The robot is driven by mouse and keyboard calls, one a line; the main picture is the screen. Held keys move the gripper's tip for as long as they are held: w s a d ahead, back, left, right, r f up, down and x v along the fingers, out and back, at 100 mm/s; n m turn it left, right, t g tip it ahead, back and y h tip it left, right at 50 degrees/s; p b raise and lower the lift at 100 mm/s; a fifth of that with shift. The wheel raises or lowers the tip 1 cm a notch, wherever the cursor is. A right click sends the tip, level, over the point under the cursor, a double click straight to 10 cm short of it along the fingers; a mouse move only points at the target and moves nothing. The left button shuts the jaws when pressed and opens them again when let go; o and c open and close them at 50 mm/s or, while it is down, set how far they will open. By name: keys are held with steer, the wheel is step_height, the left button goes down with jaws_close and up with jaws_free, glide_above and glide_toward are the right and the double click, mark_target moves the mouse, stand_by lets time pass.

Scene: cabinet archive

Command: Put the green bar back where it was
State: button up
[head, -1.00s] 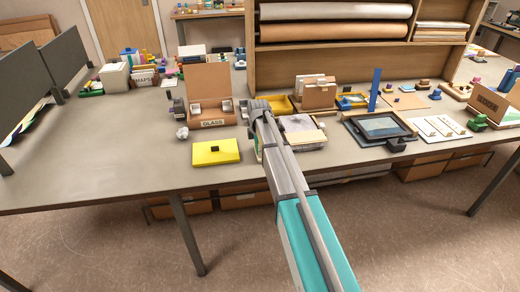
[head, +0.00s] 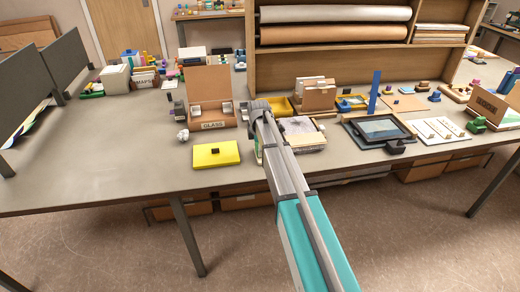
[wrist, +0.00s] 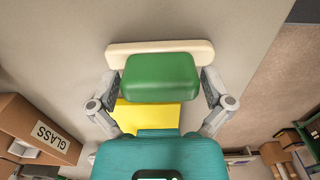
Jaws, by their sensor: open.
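In the wrist view, a green bar (wrist: 161,77) with rounded edges lies between the fingers of my gripper (wrist: 160,88). A longer cream bar (wrist: 160,49) shows just behind it; I cannot tell whether the two are joined. The fingers stand wide at both ends of the green bar, and my gripper is open. Whether a finger touches the bar is unclear. In the head view my arm hides the gripper and most of what lies beneath it.
A yellow plate (head: 230,153) with a dark knob lies left of my arm, and the GLASS box (head: 212,115) stands behind it. A dark framed tray (head: 355,130) and a blue upright (head: 374,92) are to the right. The table's front left is clear.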

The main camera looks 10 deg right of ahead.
steer(key=shift+r+p, duration=5.25)
steer(key=shift+r, duration=0.25)
steer(key=shift+s+m, duration=0.3)
steer(key=shift+s, duration=0.25)
steer(key=s+m, duration=1.7)
steer(key=s, duration=1.1)
steer(key=shift+d, duration=0.3)
steer(key=shift+f, duration=0.25)
